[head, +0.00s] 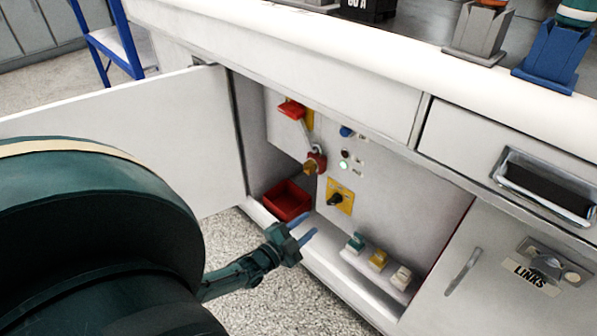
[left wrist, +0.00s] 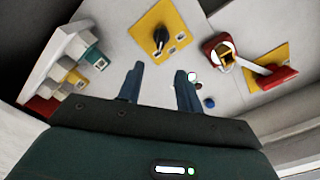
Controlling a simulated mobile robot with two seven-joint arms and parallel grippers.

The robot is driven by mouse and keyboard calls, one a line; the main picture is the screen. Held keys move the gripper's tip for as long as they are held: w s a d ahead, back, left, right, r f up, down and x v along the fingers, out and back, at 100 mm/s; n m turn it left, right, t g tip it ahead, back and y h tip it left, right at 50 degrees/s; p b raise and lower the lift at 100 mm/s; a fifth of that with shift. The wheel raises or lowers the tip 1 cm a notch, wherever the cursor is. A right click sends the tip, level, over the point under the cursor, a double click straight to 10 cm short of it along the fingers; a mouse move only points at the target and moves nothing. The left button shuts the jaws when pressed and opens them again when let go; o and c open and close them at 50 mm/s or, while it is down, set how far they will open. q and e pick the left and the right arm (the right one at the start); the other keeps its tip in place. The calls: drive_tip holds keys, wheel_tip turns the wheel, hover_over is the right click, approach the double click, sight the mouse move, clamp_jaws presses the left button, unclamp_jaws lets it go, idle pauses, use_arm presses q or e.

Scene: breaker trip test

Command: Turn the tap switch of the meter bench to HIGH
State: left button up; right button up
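A black rotary knob (head: 336,199) on a yellow plate (head: 346,190), which looks like the tap switch, is on the panel inside the open cabinet. In the left wrist view the knob (left wrist: 160,37) is near the top centre, with small pale labels around it too small to read. My left gripper (head: 308,230) is in front of the cabinet opening, below and left of the knob in the head view. In the left wrist view its two fingers (left wrist: 159,78) are apart with nothing between them, and the knob lies beyond them. My right gripper is not in view.
A red lever (head: 292,109) and a red-and-brass lock-like part (head: 315,164) are above the knob. A red bin (head: 287,199) and several coloured blocks (head: 378,259) are on the cabinet floor. The open door (head: 150,125) stands left; the bench top (head: 400,45) overhangs.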

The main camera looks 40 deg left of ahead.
use_arm(q)
drive_tip(key=shift+s, duration=1.3)
